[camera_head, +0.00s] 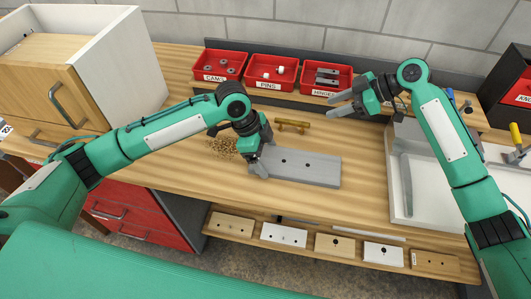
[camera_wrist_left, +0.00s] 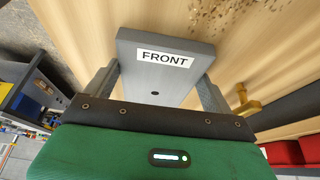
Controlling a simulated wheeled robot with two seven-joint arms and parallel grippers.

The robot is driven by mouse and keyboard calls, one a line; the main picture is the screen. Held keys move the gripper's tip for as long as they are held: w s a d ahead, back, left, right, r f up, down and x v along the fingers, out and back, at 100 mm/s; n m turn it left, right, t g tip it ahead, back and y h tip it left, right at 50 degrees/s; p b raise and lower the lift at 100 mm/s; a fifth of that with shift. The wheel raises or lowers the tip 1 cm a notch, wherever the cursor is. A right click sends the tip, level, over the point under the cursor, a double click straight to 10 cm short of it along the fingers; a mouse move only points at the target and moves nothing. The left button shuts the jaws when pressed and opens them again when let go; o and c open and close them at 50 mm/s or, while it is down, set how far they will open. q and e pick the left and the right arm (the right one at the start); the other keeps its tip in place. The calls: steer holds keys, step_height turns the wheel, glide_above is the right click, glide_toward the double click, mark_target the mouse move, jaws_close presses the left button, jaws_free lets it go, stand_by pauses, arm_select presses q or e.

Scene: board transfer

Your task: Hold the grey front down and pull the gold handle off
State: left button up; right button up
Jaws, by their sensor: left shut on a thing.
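The grey front (camera_head: 312,168) lies flat on the wooden bench, with dark holes in its face. In the left wrist view the grey front (camera_wrist_left: 160,80) shows a white FRONT label near its end. My left gripper (camera_head: 257,166) is shut on its left end, with a finger along each long side. The gold handle (camera_head: 293,126) lies on the bench behind the grey front, apart from it. Part of the handle (camera_wrist_left: 249,112) shows at the right in the left wrist view. My right gripper (camera_head: 342,104) is open and empty, above the bench to the right of the handle.
Red bins of cams (camera_head: 205,78), pins (camera_head: 256,84) and hinges (camera_head: 312,91) stand at the back. A wooden cabinet (camera_head: 45,75) is at left, a white tray (camera_head: 425,217) at right. Small brown bits (camera_head: 221,147) lie left of my left gripper. Several boards lie on a lower shelf.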

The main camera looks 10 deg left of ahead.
arm_select(q)
steer(key=o, duration=1)
